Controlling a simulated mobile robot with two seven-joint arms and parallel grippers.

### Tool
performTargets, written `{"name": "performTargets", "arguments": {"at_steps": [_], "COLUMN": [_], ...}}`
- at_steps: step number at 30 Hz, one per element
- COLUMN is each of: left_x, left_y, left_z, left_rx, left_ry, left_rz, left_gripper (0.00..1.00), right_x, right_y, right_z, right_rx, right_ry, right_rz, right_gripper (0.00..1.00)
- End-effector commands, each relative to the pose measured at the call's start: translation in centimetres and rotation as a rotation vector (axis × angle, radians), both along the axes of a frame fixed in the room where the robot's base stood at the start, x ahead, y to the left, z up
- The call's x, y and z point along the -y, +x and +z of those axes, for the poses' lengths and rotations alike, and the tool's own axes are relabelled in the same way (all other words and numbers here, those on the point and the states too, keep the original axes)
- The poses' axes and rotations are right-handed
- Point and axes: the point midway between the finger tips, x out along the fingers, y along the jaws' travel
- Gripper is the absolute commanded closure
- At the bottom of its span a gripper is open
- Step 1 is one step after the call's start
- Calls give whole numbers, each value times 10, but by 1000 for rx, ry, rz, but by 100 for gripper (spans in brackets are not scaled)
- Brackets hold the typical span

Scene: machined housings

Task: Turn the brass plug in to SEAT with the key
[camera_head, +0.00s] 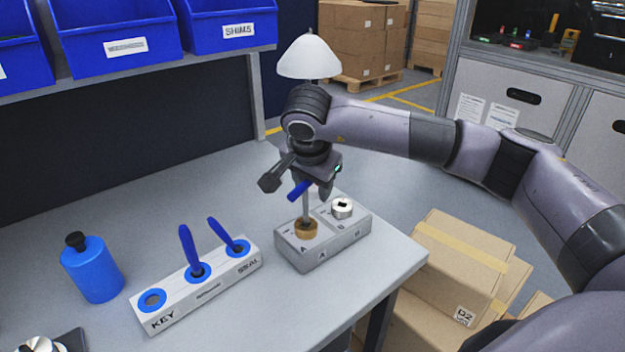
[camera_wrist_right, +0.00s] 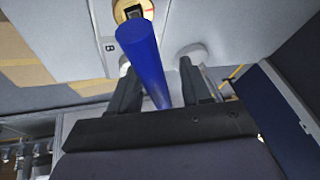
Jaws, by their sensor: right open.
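The grey housing (camera_head: 345,250) sits near the table's right front edge. Its brass plug (camera_head: 306,229) is on the left side, near a letter A. The key, with its blue handle (camera_head: 298,190) and thin steel shaft (camera_head: 306,208), stands at the brass plug; whether its tip is fully engaged is hidden. My right gripper (camera_head: 298,184) is above the housing, its fingers apart around the key's handle. The right wrist view shows the blue handle (camera_wrist_right: 143,60) between the open fingers, with a gap on either side. My left gripper is out of view.
A silver plug (camera_head: 342,208) sits on the housing's B side. A white rack (camera_head: 175,312) holds two blue-handled tools (camera_head: 188,249); its KEY-end hole (camera_head: 152,300) is empty. A blue bottle (camera_head: 92,272) stands left. Cartons (camera_head: 458,258) lie beyond the table's right edge.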

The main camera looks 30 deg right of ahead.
Motion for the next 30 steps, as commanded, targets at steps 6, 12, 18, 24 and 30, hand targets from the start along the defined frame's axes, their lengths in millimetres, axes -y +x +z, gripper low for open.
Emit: {"name": "performTargets", "arguments": {"at_steps": [6,12,18,24,30], "left_x": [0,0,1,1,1], "left_y": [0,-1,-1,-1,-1], "left_z": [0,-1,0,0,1], "left_rx": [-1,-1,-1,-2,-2], "left_ry": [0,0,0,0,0], "left_rz": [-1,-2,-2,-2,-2], "left_gripper": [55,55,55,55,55], "right_x": [0,-1,-1,-1,-2], "right_y": [0,0,0,0,0], "right_z": [0,0,1,0,1], "right_rx": [0,-1,0,1,1], "right_ry": [0,1,2,2,3], "right_rz": [0,-66,-228,-246,-304], "right_gripper": [100,100,100,100,100]}}
